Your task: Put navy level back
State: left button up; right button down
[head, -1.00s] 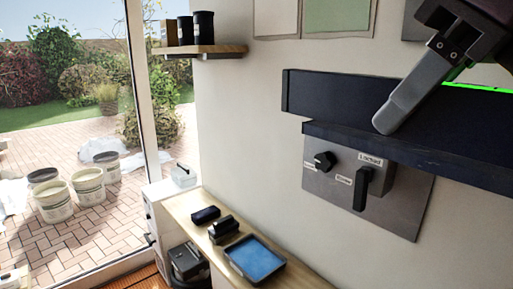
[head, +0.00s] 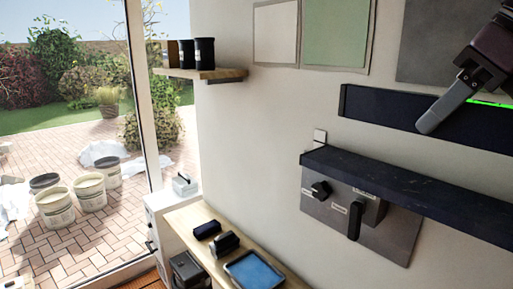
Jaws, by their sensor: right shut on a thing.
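The navy level (head: 385,107) is a long dark bar at the upper right, with a thin bright green strip showing near its top edge. My right gripper (head: 436,120) reaches in from the top right. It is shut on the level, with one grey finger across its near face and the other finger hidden. The level is held above a dark navy ledge (head: 400,188) on the wall, with wall showing between them. Its right end runs out of view. My left gripper is not in view.
A grey control panel (head: 395,237) with black knobs is below the ledge. A small white plate (head: 320,137) is above the ledge's left end. A wooden bench (head: 187,217) with a blue tray (head: 254,270) is lower left. A wooden shelf (head: 207,74) holds dark canisters.

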jog(key=p, duration=0.2)
send_over(415, 190)
jog(key=s+d, duration=0.2)
jog(key=f, duration=0.6)
jog(key=f+p, duration=0.1)
jog(key=f, duration=0.2)
jog(key=shift+s+a+f, duration=0.15)
jog(key=shift+a+f, duration=0.2)
jog(key=shift+w+d+f+p, duration=0.15)
jog(key=shift+w+f+p, duration=0.1)
jog(key=shift+f+p, duration=0.6)
jog(key=b+v, duration=0.3)
jog(key=shift+s+d, duration=0.2)
jog(key=v, duration=0.2)
jog(key=b+v, duration=0.1)
jog(key=shift+s+a+r, duration=0.15)
jog(key=shift+s+r, duration=0.05)
jog(key=shift+r, duration=0.15)
jog(key=shift+s+d+r, duration=0.1)
jog(key=shift+d+r, duration=0.1)
jog(key=shift+r, duration=0.1)
